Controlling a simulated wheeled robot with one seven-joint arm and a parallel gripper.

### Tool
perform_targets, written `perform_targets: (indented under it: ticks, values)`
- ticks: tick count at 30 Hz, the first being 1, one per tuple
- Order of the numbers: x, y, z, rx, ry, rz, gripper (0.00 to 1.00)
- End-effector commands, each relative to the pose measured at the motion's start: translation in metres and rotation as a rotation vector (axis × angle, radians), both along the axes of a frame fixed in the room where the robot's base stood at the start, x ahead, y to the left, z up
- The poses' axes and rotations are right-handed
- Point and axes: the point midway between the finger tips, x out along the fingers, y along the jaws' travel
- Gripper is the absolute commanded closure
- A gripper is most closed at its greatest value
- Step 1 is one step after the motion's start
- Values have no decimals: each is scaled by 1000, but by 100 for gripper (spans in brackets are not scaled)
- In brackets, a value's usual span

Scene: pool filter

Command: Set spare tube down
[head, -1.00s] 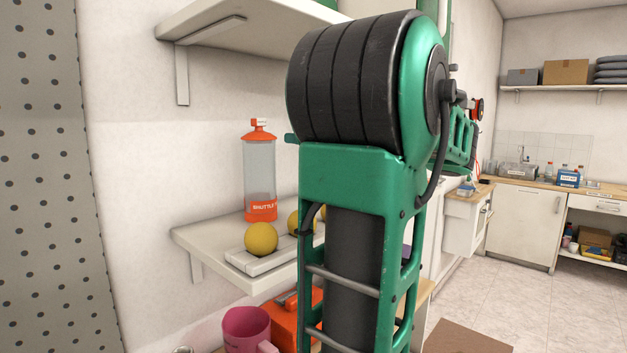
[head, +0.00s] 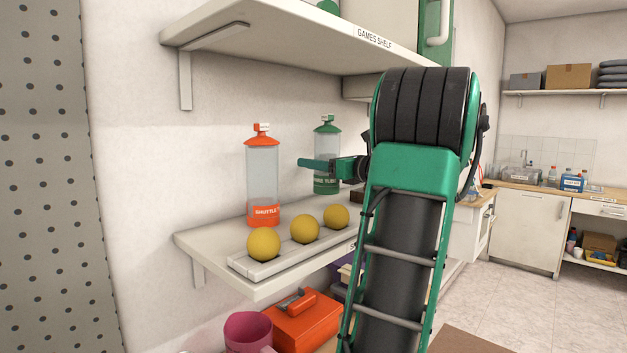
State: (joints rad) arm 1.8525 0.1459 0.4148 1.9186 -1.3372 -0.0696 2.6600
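The spare tube (head: 326,183) is a clear cylinder with a green cap and a green label, partly readable. It is upright at the far end of the middle wall shelf (head: 262,291); its base looks level with the shelf top, but contact is unclear. My gripper (head: 318,164) is at the tube's mid-height, with a green finger crossing in front of it and pointing left. The other finger is not clearly visible, so I cannot tell whether the gripper is closed on the tube.
An orange-capped shuttle tube (head: 262,180) stands nearer on the shelf. A rack (head: 284,263) with three yellow balls (head: 305,229) lies along its front. The games shelf (head: 290,42) hangs above. An orange toolbox (head: 306,322) and pink mug (head: 247,333) are below.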

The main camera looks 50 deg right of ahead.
Motion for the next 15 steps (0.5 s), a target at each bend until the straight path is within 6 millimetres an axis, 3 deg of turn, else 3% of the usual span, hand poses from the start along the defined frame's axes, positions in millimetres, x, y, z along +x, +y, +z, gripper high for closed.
perform_targets:
  ticks: [15]
  values:
    - [2,-3,-43,0,0,1,68]
